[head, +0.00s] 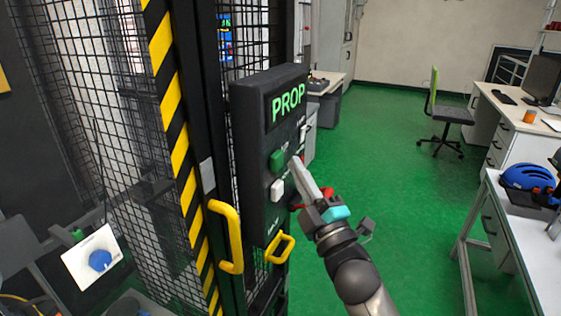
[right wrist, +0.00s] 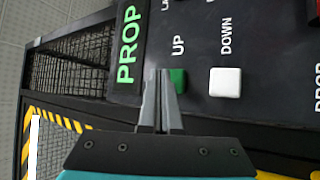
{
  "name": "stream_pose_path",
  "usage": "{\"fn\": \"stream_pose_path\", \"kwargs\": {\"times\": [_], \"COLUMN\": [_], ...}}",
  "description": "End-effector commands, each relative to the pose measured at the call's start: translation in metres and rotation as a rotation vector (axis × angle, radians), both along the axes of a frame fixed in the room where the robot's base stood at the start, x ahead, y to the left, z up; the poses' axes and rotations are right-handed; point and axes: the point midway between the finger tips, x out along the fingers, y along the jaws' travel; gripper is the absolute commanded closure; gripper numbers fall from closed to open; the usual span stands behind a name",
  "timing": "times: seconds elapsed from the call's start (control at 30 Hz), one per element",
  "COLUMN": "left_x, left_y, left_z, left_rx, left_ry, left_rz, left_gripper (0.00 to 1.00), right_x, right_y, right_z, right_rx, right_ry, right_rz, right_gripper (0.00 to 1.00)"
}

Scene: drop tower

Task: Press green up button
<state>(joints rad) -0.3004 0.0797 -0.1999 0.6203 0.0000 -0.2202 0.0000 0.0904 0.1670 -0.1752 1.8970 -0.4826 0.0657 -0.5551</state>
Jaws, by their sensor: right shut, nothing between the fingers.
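The green UP button (head: 277,161) is on the dark control panel (head: 253,150), just above the white DOWN button (head: 277,190) in the head view. In the right wrist view the green button (right wrist: 179,80) sits beside the white button (right wrist: 225,82), with the word UP next to it. My right gripper (head: 295,162) is shut and empty, its fingertips pointing at the panel just right of the green button. In the right wrist view the fingertips (right wrist: 163,74) cover the button's left part. I cannot tell whether they touch it. My left gripper is not in view.
The panel's lit display (head: 288,103) reads PROP. Yellow handles (head: 228,235) project below and left of the panel, beside a mesh cage (head: 120,130) with a striped post (head: 172,110).

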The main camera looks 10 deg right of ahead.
Motion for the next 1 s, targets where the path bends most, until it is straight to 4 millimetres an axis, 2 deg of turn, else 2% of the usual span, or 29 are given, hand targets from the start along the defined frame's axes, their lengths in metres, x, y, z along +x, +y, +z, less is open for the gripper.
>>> {"fn": "stream_pose_path", "kwargs": {"times": [1.0], "left_x": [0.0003], "left_y": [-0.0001], "left_z": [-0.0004], "left_rx": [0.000], "left_ry": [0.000], "left_rz": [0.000], "left_gripper": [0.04], "right_x": [0.0050], "right_y": [0.0075], "right_z": [0.0001], "right_rx": [0.000], "right_ry": [0.000], "right_rz": [0.000], "right_gripper": [1.00]}}
